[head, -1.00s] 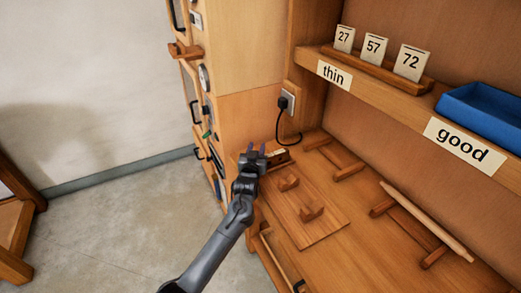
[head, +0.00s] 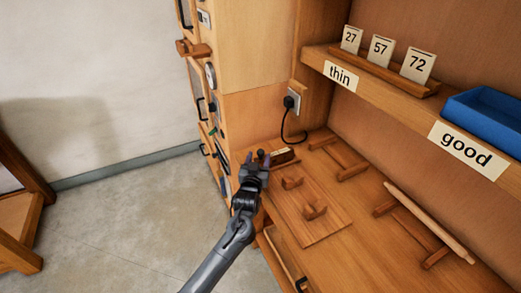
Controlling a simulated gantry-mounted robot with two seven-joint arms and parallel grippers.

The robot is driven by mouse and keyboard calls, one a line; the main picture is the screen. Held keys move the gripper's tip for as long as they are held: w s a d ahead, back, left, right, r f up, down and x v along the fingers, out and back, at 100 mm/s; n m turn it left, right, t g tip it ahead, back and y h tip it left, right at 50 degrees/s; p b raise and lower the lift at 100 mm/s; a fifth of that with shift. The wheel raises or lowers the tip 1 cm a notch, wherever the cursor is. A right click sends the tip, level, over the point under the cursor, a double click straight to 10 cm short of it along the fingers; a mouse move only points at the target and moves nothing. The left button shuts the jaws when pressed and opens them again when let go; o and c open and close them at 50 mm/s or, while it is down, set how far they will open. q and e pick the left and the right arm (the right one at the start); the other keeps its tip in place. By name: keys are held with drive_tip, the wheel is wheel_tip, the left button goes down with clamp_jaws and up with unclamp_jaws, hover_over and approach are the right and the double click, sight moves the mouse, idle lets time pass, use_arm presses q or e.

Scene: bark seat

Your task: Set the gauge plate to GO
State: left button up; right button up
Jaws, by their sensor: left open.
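A small wooden block with a pale label (head: 283,156) lies at the back left of the bench, beside a dark round knob (head: 261,153). The label is too small to read, and I cannot tell for sure whether this is the gauge plate. My left gripper (head: 257,161) is open just in front of the knob, its fingertips apart and pointing at it. The gripper hides part of the block's left side, and I cannot tell whether it touches anything. My right gripper is not in view.
A flat board with two wooden knobs (head: 325,225) lies right of my left arm. A pale rod (head: 430,222) rests on wooden supports. Above, a shelf holds number cards (head: 382,49) and a blue tray (head: 485,115). A black cord (head: 284,125) hangs behind the block.

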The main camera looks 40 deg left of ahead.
use_arm(q)
drive_tip(key=shift+p+v, duration=0.35)
drive_tip(key=shift+v, duration=1.95)
